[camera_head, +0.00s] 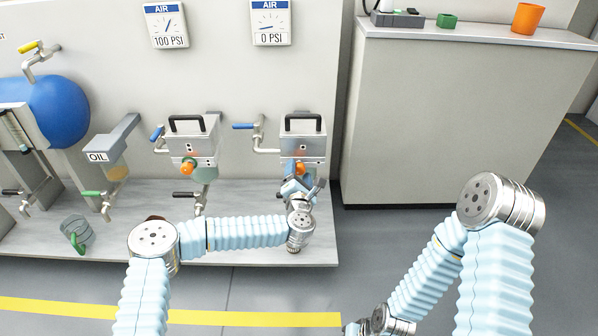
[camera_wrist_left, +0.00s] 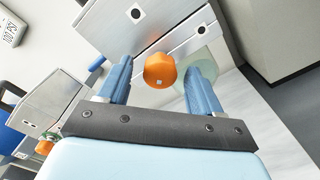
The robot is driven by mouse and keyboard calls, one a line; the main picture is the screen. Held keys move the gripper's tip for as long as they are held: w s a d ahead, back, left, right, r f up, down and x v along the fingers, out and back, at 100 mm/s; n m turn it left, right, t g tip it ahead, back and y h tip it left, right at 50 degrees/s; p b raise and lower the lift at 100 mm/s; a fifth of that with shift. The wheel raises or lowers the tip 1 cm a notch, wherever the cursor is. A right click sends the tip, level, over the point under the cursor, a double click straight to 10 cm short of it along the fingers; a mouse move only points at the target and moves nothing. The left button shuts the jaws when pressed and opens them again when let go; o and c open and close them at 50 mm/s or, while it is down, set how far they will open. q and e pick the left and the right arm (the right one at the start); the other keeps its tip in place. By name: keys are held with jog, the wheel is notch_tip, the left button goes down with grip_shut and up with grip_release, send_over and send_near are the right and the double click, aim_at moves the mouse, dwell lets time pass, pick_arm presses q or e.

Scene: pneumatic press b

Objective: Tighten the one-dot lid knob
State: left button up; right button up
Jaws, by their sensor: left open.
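An orange knob (camera_wrist_left: 160,71) on the front of the right metal box (camera_head: 303,148) sits between the fingers of my left gripper (camera_wrist_left: 158,78). In the head view my left gripper (camera_head: 299,184) is in front of this box, partly hiding the knob (camera_head: 301,168). The left metal box (camera_head: 190,146) has a similar orange knob (camera_head: 187,168). My right arm is at right; its gripper is not seen.
Black handles top both boxes. Blue-handled valves (camera_head: 243,126) stand beside them on pipes. Gauges above read 100 PSI (camera_head: 167,25) and 0 PSI (camera_head: 270,23). A blue tank (camera_head: 60,110) and oil container (camera_head: 107,155) are at left. A grey cabinet (camera_head: 450,120) stands at right.

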pick_arm(q)
jog(key=shift+w, duration=0.8)
jog(key=c, duration=1.1)
jog(key=shift+o, duration=0.2)
jog(key=shift+m, duration=0.3)
